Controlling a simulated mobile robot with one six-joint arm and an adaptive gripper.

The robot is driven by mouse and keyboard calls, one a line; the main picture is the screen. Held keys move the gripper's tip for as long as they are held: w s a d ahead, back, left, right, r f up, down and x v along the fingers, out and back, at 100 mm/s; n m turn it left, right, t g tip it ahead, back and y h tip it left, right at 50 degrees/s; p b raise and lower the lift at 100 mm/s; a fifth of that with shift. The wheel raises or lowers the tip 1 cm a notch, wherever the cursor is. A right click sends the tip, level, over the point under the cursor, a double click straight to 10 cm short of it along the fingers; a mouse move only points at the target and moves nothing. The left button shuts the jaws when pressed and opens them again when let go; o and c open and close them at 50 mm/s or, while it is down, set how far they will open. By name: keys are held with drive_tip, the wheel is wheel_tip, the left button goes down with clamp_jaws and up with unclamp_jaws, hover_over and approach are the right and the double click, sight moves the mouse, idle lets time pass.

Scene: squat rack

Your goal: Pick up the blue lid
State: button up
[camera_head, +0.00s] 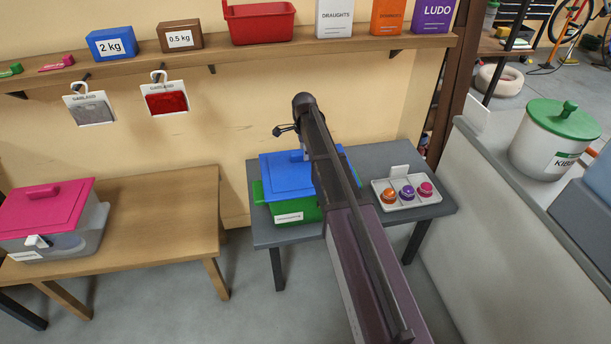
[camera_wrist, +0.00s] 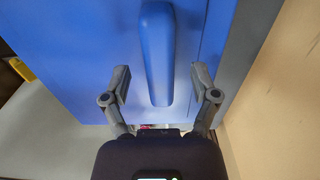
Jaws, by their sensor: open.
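The blue lid (camera_head: 285,178) lies on top of a green box (camera_head: 295,210) on the grey table, partly hidden behind my arm in the head view. The lid fills much of the wrist view (camera_wrist: 75,65). Its raised blue handle (camera_wrist: 157,60) runs up the middle of that view. My gripper (camera_wrist: 160,82) is open, with one finger on each side of the handle's near end. I see gaps between the handle and both fingers. In the head view the gripper itself is mostly hidden by the arm.
The grey table (camera_head: 440,205) also holds a white tray (camera_head: 413,201) with several coloured pieces, right of my arm. A wooden table (camera_head: 170,205) at the left holds a box with a pink lid (camera_head: 45,205). A shelf (camera_head: 230,52) runs along the wall behind.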

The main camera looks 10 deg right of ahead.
drive_tip(key=shift+f, duration=0.4)
idle(0.3)
clamp_jaws()
